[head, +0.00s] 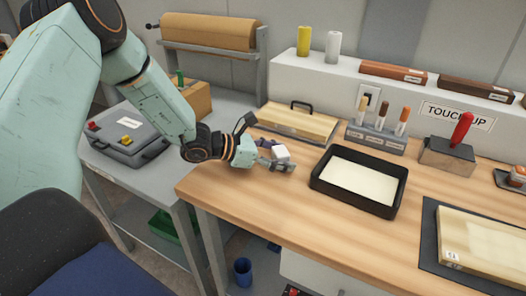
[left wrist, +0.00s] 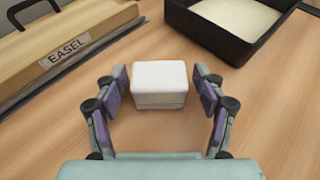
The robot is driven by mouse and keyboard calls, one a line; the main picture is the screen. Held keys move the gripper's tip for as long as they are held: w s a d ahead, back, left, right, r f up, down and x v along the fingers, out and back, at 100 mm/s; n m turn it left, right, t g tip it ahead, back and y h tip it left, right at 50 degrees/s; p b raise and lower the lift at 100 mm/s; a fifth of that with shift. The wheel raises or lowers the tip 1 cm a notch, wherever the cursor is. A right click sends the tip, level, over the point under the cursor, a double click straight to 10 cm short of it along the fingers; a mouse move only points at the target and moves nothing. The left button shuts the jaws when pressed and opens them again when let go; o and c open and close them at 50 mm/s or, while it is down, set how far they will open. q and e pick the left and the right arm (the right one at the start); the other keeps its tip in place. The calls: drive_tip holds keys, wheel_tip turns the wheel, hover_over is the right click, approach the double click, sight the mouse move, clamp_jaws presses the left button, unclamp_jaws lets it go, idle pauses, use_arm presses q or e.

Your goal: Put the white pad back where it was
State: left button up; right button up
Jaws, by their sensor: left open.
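The white pad (left wrist: 160,83) is a small white block on the wooden worktop in the left wrist view. In the head view the white pad (head: 281,152) shows at the end of my left gripper. My left gripper (left wrist: 163,88) is open, with one purple-padded finger on each side of the pad and a gap on both sides. In the head view my left gripper (head: 277,162) is low over the left part of the bench. My right gripper is not in view.
A black tray (head: 316,182) with cream liquid stands right of the pad. The easel case (left wrist: 72,61) lies to the left in the wrist view. A touch-up marker holder (head: 376,138) and red-handled block (head: 447,155) stand behind. Bare wood (head: 250,195) lies in front.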

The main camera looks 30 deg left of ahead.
use_arm(q)
drive_tip(key=p+v, duration=0.1)
drive_tip(key=v, duration=0.2)
drive_tip(key=p+v, duration=0.2)
drive_tip(key=v, duration=0.1)
drive_tip(key=p+v, duration=0.2)
drive_tip(key=v, duration=0.2)
drive_tip(key=shift+w+r, duration=0.1)
drive_tip(key=shift+r, duration=0.25)
drive_tip(key=shift+p+v, duration=0.95)
drive_tip(key=shift+p, duration=0.05)
drive_tip(key=shift+f, duration=0.25)
